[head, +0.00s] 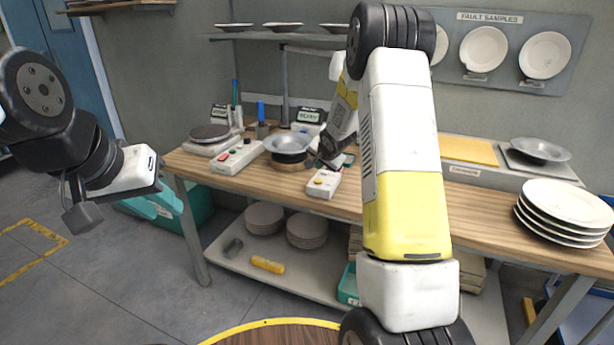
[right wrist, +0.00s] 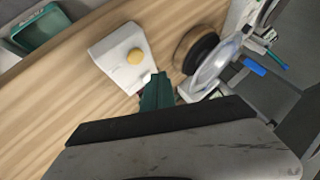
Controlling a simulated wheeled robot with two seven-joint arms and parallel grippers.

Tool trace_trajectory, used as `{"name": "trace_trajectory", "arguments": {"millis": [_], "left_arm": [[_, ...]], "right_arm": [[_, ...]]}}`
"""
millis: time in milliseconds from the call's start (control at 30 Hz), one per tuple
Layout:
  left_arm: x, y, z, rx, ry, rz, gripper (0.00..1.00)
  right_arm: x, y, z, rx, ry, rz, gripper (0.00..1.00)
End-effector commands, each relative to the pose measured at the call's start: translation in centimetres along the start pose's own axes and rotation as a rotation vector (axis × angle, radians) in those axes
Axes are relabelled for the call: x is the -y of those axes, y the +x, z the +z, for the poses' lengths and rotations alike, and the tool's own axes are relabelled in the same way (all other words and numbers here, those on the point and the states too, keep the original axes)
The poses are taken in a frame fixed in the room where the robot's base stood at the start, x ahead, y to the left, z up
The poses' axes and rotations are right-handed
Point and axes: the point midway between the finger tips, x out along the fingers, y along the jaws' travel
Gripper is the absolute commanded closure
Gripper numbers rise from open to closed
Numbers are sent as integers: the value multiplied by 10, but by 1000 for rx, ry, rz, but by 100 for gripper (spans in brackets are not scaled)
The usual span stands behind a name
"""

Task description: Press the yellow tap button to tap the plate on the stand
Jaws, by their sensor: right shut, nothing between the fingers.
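The yellow tap button (head: 320,181) sits on a small white box (head: 325,190) near the bench's front edge. Both show in the right wrist view, the button (right wrist: 135,56) and its box (right wrist: 107,56). A grey metal plate (head: 290,141) rests on a round stand (head: 290,164) left of and behind the box; the plate (right wrist: 212,72) also shows in the right wrist view. My right gripper (right wrist: 157,84) is shut and empty, its green fingertips beside the box, off the button. In the head view my arm partly hides it. My left gripper (head: 168,203) hangs left of the bench; its opening is unclear.
A white control box (head: 238,157) with coloured buttons and a scale (head: 209,133) stand left of the plate. Stacked white plates (head: 566,208) and a grey dish (head: 540,149) are at the right. A teal tray (right wrist: 40,30) shows below the bench edge.

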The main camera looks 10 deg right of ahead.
Motion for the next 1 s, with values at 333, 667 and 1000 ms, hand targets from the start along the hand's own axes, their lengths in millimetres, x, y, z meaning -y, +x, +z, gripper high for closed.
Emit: {"name": "trace_trajectory", "arguments": {"millis": [333,667,1000], "left_arm": [[0,0,0,0,0,0,69],[0,0,0,0,0,0,69],[0,0,0,0,0,0,69]], "right_arm": [[-13,18,14,2,0,0,100],[-14,19,14,2,0,0,100],[-14,19,14,2,1,-1,100]]}}
